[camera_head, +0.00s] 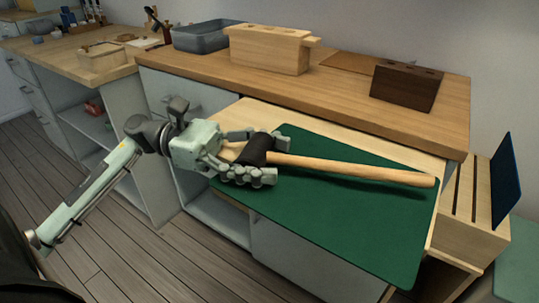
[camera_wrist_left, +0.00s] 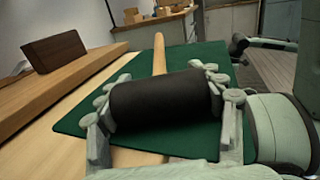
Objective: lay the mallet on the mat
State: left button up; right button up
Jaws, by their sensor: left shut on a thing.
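The mallet has a black cylindrical head (camera_head: 257,149) and a long pale wooden handle (camera_head: 350,168). My left gripper (camera_head: 250,158) is shut on the mallet at its head. In the left wrist view the black head (camera_wrist_left: 160,103) lies between the fingers, and the handle (camera_wrist_left: 159,55) points away from the camera. The green mat (camera_head: 330,220) lies on a pale wooden top under the mallet. The handle reaches over the mat to its right edge. A shadow below the handle suggests a small gap. My right gripper cannot be made out.
Behind the mat, a higher wooden counter (camera_head: 345,100) bears a pale block (camera_head: 268,52), a dark block (camera_head: 405,86) and a grey bin (camera_head: 205,36). A slatted wooden rack (camera_head: 468,215) with a blue panel (camera_head: 506,180) stands at the right. The mat's front part is bare.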

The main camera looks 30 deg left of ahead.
pick_arm(q)
jog(key=o, duration=1.4)
jog(key=shift+o, duration=0.2)
jog(key=v, duration=1.2)
